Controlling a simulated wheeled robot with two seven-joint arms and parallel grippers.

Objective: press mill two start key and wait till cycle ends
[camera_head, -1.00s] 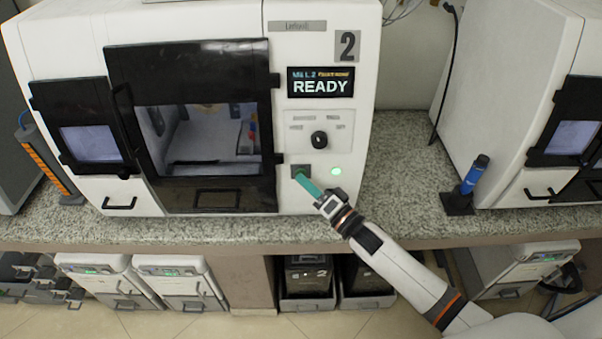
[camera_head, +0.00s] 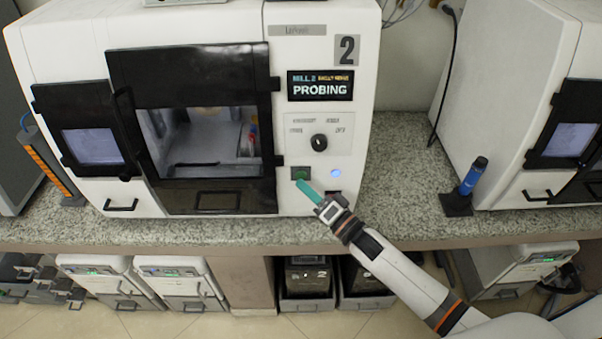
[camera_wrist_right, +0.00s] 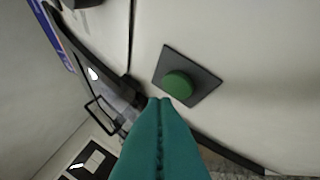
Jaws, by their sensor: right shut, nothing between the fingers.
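Mill two (camera_head: 290,40) is a white machine marked "2" on the counter. Its screen (camera_head: 320,86) reads "PROBING". A round light (camera_head: 336,173) on its front glows blue. The green start key (camera_head: 300,173) sits on a dark square plate left of the light. The key also shows in the right wrist view (camera_wrist_right: 178,84), bare, just beyond my fingertips. My right gripper (camera_head: 300,184) has teal fingers, shut and empty, just below the key. In the wrist view the fingertips (camera_wrist_right: 160,99) appear apart from the key. My left gripper is not in view.
The mill's black-framed door (camera_head: 190,60) is closed, with a window into the chamber. A black knob (camera_head: 319,142) sits above the key. A blue cylinder in a black stand (camera_head: 473,177) is on the counter at right. Another white machine (camera_head: 510,90) stands beyond it.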

